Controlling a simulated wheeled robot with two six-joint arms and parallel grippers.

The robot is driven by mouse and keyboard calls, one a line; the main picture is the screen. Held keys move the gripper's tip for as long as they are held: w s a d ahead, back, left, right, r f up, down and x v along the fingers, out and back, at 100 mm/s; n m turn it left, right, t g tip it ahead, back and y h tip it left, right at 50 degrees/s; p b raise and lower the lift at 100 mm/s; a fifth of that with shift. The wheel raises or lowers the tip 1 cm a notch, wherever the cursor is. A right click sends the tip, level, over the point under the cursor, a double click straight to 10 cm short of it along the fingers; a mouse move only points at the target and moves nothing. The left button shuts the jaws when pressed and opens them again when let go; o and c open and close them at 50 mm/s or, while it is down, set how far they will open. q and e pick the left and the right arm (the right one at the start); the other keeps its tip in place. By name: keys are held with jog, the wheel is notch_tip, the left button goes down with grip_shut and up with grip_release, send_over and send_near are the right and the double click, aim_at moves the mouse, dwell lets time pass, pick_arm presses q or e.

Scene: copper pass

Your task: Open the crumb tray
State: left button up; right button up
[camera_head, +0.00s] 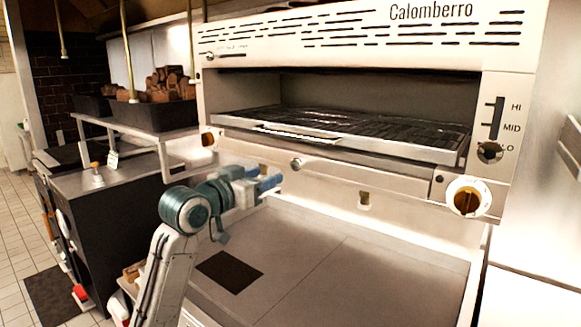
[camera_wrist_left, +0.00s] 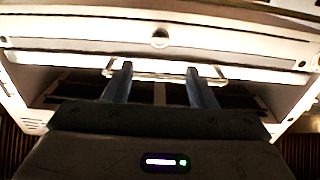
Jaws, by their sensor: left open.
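The white grill unit (camera_head: 430,40), marked Calomberro, stands over a steel counter. Its dark wire rack (camera_head: 340,125) sits in the open cavity. A long pale front strip with a round knob (camera_head: 297,163) runs below the rack; the knob also shows in the left wrist view (camera_wrist_left: 160,38). I cannot tell for sure which part is the crumb tray. My left gripper (camera_head: 270,183) is just under this strip, its blue fingers open. In the left wrist view the fingertips (camera_wrist_left: 160,78) are spread near a pale, bar-like handle (camera_wrist_left: 160,70); contact is unclear. My right gripper is not in view.
An orange-brown dial (camera_head: 467,200) sits at the unit's lower right corner. The steel counter (camera_head: 340,265) below is mostly clear, with a dark square (camera_head: 229,271) on it. A shelf at left holds a black bin (camera_head: 150,115) of brown pieces.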

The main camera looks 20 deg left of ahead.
aim_at(295, 164)
pick_arm(q)
jog(key=p+x, duration=0.3)
jog(key=x, duration=0.6)
jog(key=shift+w+d, duration=0.15)
jog(key=shift+w, duration=0.1)
jog(key=shift+w+d+f+p, duration=0.15)
jog(key=shift+w+p, duration=0.15)
jog(key=shift+w, duration=0.15)
grip_shut()
jog(key=shift+s, duration=0.1)
